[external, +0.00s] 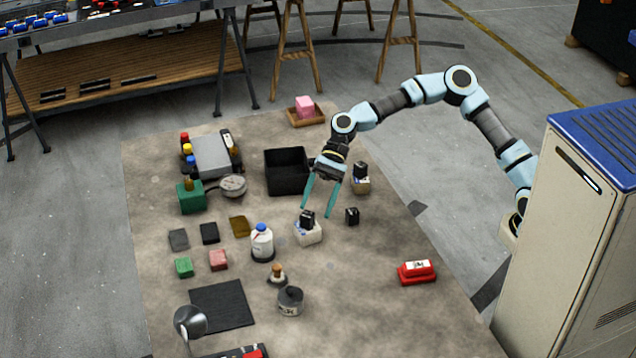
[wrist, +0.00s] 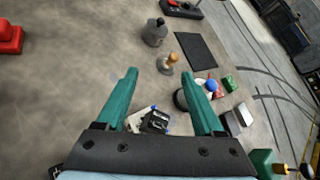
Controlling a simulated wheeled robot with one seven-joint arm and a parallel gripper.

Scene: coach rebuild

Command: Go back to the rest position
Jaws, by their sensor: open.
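My gripper (external: 317,213) is open, with its two green fingers spread and pointing down. In the external view it hangs above the mat, close over a white block (external: 309,235) with a black piece (external: 307,219) on top. In the wrist view the fingers (wrist: 163,100) frame bare mat, and the black piece (wrist: 156,121) and white block (wrist: 138,118) show low between them. Nothing is held between the fingers. My arm reaches in from the right, bent up and over.
A black bin (external: 287,171) stands behind the gripper.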

